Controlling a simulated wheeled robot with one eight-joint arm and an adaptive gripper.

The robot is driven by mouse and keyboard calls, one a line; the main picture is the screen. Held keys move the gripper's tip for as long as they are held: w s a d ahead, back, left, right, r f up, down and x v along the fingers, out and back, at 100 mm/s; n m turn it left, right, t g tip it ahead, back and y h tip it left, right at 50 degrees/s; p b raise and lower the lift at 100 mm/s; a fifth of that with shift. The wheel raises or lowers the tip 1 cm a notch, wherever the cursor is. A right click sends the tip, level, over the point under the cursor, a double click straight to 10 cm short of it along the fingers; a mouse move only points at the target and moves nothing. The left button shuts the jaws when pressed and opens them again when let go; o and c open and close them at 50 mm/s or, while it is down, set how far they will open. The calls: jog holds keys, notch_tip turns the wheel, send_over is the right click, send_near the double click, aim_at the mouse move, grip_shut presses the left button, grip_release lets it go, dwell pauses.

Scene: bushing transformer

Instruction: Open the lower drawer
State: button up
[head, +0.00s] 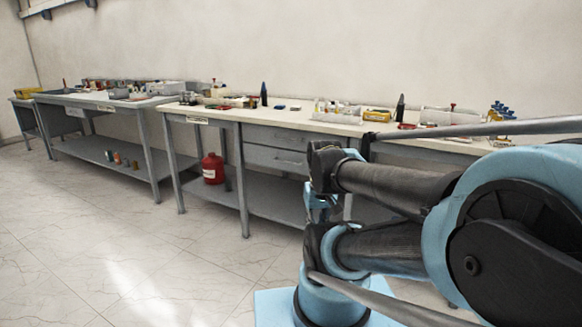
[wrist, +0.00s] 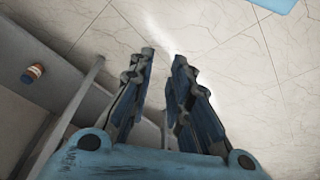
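The lower drawer (head: 272,158) is a grey front with a handle, under the right workbench top in the head view. It looks shut, flush below the upper drawer (head: 278,138), which also looks shut. In the head view my gripper is mostly hidden by the arm, near the bench front. The drawers do not show in the wrist view.
The workbench (head: 300,122) carries small tools and bins, with a red canister (head: 212,168) on its lower shelf (head: 275,202). Another bench (head: 105,103) stands at the left. The tiled floor in front is clear. A small orange-brown container (wrist: 32,73) shows in the wrist view.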

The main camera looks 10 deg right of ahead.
jog(key=w+d+r+n+t+h, duration=0.1)
jog(key=w+r+h, duration=0.15)
jog(key=w, duration=0.85)
jog(key=w+d+r+n+t+h, duration=0.1)
jog(key=w+d+r+n+h, duration=0.15)
jog(key=w, duration=0.85)
jog(key=w+r+n+t+h, duration=0.1)
jog(key=w+r+t, duration=0.15)
jog(key=w, duration=0.85)
jog(key=w+a+f+n+t+h, duration=0.1)
jog(key=w+a+f, duration=0.1)
jog(key=w, duration=0.5)
jog(key=w+a+f+n+t+h, duration=0.1)
jog(key=w+a+n, duration=0.1)
jog(key=w, duration=0.6)
jog(key=n+t+h, duration=0.1)
jog(key=n+t, duration=0.2)
jog(key=t, duration=0.1)
send_near(285, 162)
jog(key=x, duration=1)
jog(key=shift+w+d+f, duration=0.2)
grip_shut()
